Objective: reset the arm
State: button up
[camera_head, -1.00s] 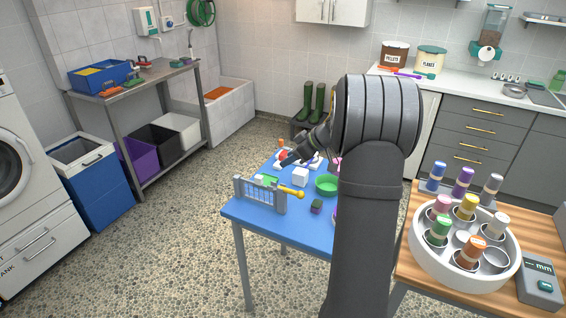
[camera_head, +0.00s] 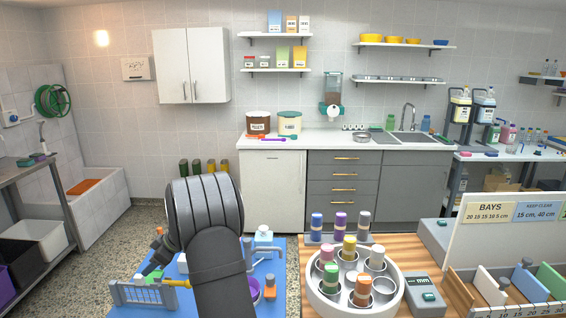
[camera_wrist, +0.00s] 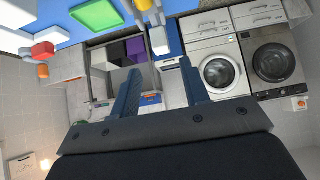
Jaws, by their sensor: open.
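My gripper (camera_wrist: 160,88) shows in the wrist view with its two dark blue fingers spread apart. It is open, with nothing between the fingers. In the head view my arm rises in front of the blue table (camera_head: 128,311), and the gripper's fingers are mostly hidden behind the arm's thick joint. In the wrist view the picture is upside down, with the table (camera_wrist: 60,12) along the top and a green tray (camera_wrist: 97,15) on it.
A small grey fence (camera_head: 142,293) stands at the table's front left. A white round carousel (camera_head: 352,308) with several colored-cap jars sits on the wooden table at right, beside a grey gauge (camera_head: 424,293). A signed divider (camera_head: 510,235) stands at far right. Open floor lies left.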

aim_at(138, 278)
jog(key=x, duration=0.8)
jog(key=shift+a, duration=0.1)
jog(key=v, duration=1.7)
jog(key=x, duration=1.7)
jog(key=shift+f, duration=0.15)
jog(key=shift+s+m+t, duration=0.4)
jog(key=shift+m, duration=0.1)
jog(key=shift+s, duration=0.1)
